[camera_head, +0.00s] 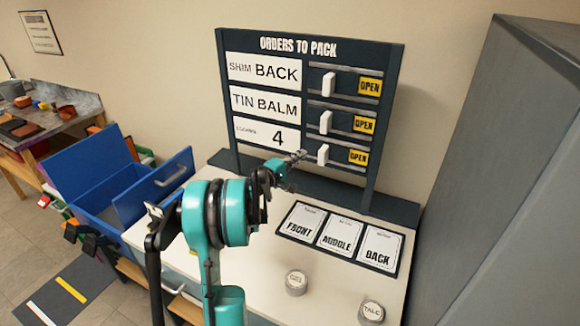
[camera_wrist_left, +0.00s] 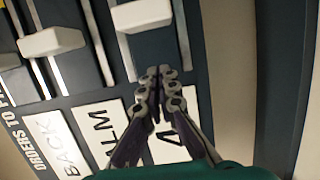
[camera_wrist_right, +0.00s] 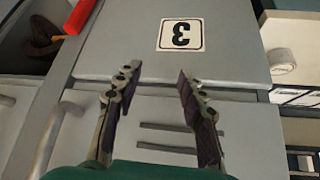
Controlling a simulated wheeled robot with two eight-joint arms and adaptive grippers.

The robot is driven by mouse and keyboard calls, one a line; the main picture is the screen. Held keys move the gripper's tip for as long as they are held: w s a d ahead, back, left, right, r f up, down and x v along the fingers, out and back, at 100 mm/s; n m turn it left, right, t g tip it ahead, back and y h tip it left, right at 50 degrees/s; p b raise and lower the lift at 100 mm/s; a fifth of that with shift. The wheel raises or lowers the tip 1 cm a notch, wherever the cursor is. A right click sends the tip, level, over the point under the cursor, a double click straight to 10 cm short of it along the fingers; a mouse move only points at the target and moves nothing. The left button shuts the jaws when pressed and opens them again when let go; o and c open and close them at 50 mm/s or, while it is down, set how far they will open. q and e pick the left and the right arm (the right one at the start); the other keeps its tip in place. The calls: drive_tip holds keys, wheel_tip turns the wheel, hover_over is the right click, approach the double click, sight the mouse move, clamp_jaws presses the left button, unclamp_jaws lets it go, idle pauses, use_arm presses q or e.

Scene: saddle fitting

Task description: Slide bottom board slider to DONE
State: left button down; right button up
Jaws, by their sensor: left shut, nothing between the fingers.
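The dark board headed "ORDERS TO PACK" (camera_head: 298,46) stands at the back of the table. Its three rows each have a white slider on rails and a yellow "OPEN" label. The bottom slider (camera_head: 323,154) sits left of its label (camera_head: 358,157); it also shows in the left wrist view (camera_wrist_left: 141,15). My left gripper (camera_head: 299,156) is just left of the bottom slider. In the left wrist view my left gripper (camera_wrist_left: 160,72) is shut and empty, its tips a little apart from the slider. My right gripper (camera_wrist_right: 158,78) is open and empty, facing a grey front marked "3".
The middle slider (camera_head: 326,121) and top slider (camera_head: 329,84) are above. Cards reading FRONT, MIDDLE and BACK lie in a dark tray (camera_head: 281,234). Two tins, one marked TALC (camera_head: 371,311), stand on the white table.

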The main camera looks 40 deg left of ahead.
sight(340, 156)
use_arm(q)
drive_tip(key=d, duration=0.1)
drive_tip(key=w+d, duration=0.1)
drive_tip(key=w+d+b, duration=0.1)
drive_tip(key=shift+d, duration=0.4)
drive_tip(key=shift+d, duration=0.1)
drive_tip(key=d, duration=0.2)
drive_tip(key=w+d, duration=0.1)
drive_tip(key=d, duration=0.1)
drive_tip(key=w+d, duration=0.1)
drive_tip(key=d, duration=0.1)
drive_tip(key=shift+d, duration=0.3)
drive_tip(key=shift+a, duration=0.1)
